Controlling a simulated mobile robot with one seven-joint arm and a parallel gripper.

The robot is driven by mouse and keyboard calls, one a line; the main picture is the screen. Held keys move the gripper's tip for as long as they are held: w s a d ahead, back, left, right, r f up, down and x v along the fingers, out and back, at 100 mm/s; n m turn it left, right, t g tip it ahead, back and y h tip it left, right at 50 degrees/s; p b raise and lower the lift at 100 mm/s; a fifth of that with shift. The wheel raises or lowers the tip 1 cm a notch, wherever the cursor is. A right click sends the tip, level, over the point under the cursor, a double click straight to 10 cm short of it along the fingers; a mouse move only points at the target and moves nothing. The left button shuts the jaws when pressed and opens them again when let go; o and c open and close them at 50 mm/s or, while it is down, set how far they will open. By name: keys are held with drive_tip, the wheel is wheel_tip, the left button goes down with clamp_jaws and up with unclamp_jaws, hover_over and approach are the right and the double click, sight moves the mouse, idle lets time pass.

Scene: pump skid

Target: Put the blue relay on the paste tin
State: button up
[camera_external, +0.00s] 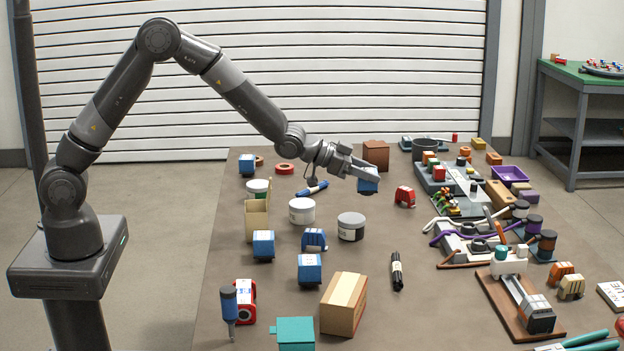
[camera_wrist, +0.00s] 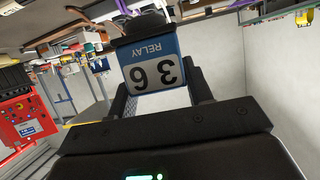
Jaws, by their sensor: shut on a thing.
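My gripper (camera_external: 371,170) is shut on a blue relay (camera_external: 368,184), held in the air above the far middle of the table. In the wrist view the relay (camera_wrist: 152,66) sits between the fingers, its white label reading "RELAY" and "36", upside down in the picture. Three round tins stand on the table, left of and nearer than the held relay: a white-lidded tin (camera_external: 302,211), a grey-lidded tin (camera_external: 351,228) and a tin with green (camera_external: 258,188) partly behind a tan holder. Their labels are too small to read, so I cannot tell which is the paste tin.
Other blue blocks (camera_external: 309,270) stand at the left and middle. A cardboard box (camera_external: 343,303) is in front, a brown box (camera_external: 376,154) behind my gripper. A black marker (camera_external: 397,271) lies right of centre. Pump parts crowd the right side. The table around the grey-lidded tin is fairly clear.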

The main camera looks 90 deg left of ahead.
drive_tip(key=s+d+r+m+h, duration=0.1)
drive_tip(key=s+r+m+h, duration=0.15)
drive_tip(key=s, duration=0.65)
drive_tip(key=s+d+r+m+h, duration=0.1)
drive_tip(key=s+r+h, duration=0.15)
drive_tip(key=s, duration=0.75)
hover_over(302, 203)
wheel_tip(302, 203, down, 6)
drive_tip(key=f, duration=0.1)
drive_tip(key=shift+a+f+g+y, duration=0.15)
drive_tip(key=shift+f+g+y, duration=0.2)
drive_tip(key=shift+f, duration=1.45)
drive_tip(key=shift+f, duration=0.15)
drive_tip(key=o, duration=1.1)
drive_tip(key=shift+c, duration=0.2)
